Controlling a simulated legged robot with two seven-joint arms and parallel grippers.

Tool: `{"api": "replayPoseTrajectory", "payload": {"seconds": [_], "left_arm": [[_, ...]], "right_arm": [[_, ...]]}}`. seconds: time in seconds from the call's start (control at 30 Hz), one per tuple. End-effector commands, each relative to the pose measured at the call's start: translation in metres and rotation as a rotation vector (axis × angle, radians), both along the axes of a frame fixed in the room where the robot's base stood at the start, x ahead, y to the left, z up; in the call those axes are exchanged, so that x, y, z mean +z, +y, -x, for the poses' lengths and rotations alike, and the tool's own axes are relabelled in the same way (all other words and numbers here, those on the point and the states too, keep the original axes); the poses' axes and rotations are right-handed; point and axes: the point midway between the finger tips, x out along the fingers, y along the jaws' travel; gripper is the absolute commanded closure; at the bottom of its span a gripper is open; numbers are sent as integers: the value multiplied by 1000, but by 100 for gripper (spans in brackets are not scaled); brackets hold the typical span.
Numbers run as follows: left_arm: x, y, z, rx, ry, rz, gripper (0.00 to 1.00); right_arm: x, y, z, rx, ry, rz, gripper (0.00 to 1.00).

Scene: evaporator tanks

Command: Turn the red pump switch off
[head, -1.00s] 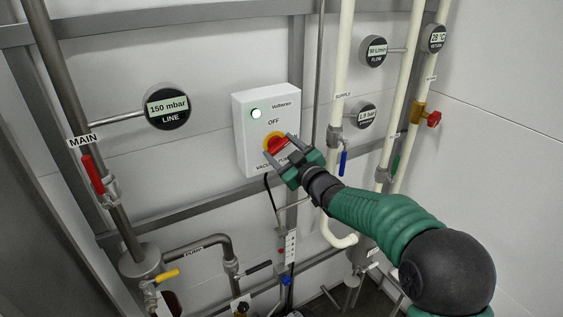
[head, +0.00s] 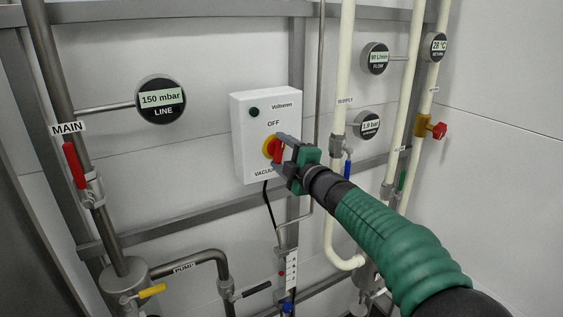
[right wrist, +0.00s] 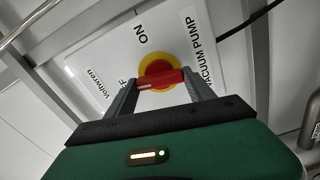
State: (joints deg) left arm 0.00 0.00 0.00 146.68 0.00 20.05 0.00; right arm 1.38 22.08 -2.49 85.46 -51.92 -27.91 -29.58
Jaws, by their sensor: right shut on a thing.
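The red pump switch is a red handle (head: 278,148) on a yellow round plate (head: 267,147), on the front of a white box (head: 240,130) labelled OFF above the switch. In the head view the handle stands about upright. In the right wrist view the red handle (right wrist: 162,80) lies across the yellow plate (right wrist: 158,66), its white-marked end towards the partly hidden OFF lettering. My right gripper (head: 279,150) is shut on the handle, one finger at each end in the wrist view (right wrist: 161,82). The box's lamp (head: 254,112) is dark green. My left gripper is not in view.
A LINE gauge (head: 161,99) reading 150 mbar is left of the box. A MAIN valve with red lever (head: 74,165) stands further left. Cream pipes (head: 341,75) with valves and gauges run close on the right. A black cable (head: 267,205) hangs below the box.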

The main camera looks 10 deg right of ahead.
Motion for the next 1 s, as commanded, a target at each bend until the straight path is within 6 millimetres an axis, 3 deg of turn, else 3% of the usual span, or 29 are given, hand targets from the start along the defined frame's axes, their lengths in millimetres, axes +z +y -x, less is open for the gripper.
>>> {"api": "replayPoseTrajectory", "payload": {"seconds": [0.03, 0.4, 0.93, 0.97, 1.0], "left_arm": [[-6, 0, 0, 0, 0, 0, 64], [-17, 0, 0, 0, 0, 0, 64], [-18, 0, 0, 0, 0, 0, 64], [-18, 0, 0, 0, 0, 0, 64], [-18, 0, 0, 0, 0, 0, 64]], "right_arm": [[-7, 1, 0, 2, -5, 30, 79], [-7, 1, 0, 2, -49, 179, 79], [-8, 1, -1, 3, -53, 201, 79], [-8, 1, -1, 3, -52, 201, 36], [-8, 2, -1, 3, -52, 201, 30]]}}
